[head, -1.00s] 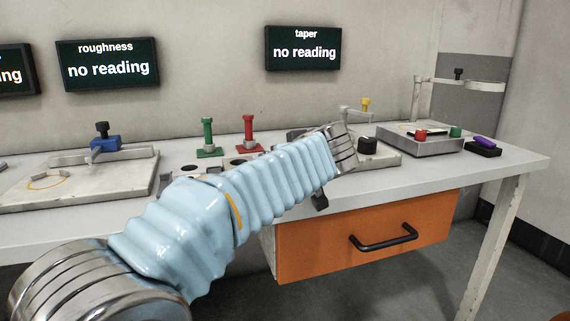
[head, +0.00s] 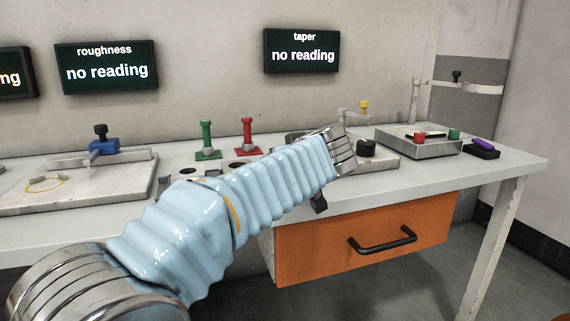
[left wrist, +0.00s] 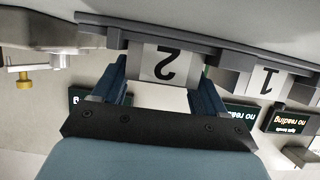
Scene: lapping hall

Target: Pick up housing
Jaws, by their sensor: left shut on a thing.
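In the head view my left arm reaches over the bench, and its forearm and wrist hide most of the hand. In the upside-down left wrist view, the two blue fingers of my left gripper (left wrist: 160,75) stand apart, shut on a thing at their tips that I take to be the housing. Its outline is hard to make out against the grey parts behind. A white plate marked 2 (left wrist: 167,64) shows between the fingers. My right gripper is not in view.
The white bench (head: 478,175) has an orange drawer (head: 335,250) below. A green post (head: 207,140) and red post (head: 247,135) stand behind my arm. A blue-clamped plate (head: 90,190) is at left. A grey tray (head: 420,149) and a purple piece (head: 483,143) are at right.

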